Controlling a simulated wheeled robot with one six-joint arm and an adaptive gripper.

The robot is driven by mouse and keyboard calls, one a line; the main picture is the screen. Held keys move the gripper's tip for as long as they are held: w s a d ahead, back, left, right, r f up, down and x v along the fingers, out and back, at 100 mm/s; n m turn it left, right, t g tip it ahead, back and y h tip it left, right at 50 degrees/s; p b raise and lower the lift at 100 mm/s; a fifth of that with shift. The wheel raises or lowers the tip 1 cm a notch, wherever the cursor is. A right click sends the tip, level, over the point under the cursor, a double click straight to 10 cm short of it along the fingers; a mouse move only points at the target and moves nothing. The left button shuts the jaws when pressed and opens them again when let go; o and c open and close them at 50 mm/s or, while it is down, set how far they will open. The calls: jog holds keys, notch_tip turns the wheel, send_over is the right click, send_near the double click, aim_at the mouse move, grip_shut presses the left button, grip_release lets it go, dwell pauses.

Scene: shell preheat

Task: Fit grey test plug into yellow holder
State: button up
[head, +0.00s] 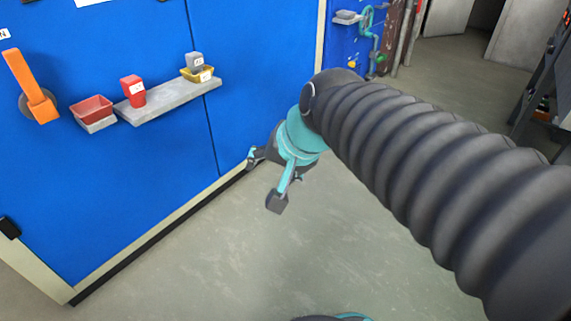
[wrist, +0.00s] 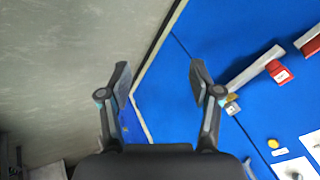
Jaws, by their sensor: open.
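The grey test plug (head: 194,60) is a small block with a pale label at the right end of a grey wall shelf. The yellow holder (head: 201,76) is a shallow tray directly below it in the picture. The plug looks upright and in the holder, but I cannot tell how deep it sits. My gripper (head: 265,180) is open and empty, below and to the right of the shelf, apart from both. In the wrist view my gripper (wrist: 160,78) has its fingers spread; the yellow holder (wrist: 232,109) shows small beside the right finger.
A red labelled block (head: 132,91) stands on the grey shelf (head: 170,101). A red tray (head: 92,110) is left of it, and an orange handle (head: 29,85) is farther left on the blue wall (head: 130,190). The floor (head: 240,260) below my gripper is clear.

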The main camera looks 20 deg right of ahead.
jog(key=s+d+f+n+h, duration=0.2)
jog(key=s+d+f+n, duration=0.2)
jog(key=s, duration=0.4)
jog(key=shift+s+d+f+n+g+h, duration=0.2)
jog(key=shift+d+f+n+g+h, duration=0.15)
jog(key=shift+n, duration=0.45)
notch_tip(320, 180, up, 9)
jog(key=p, duration=0.9)
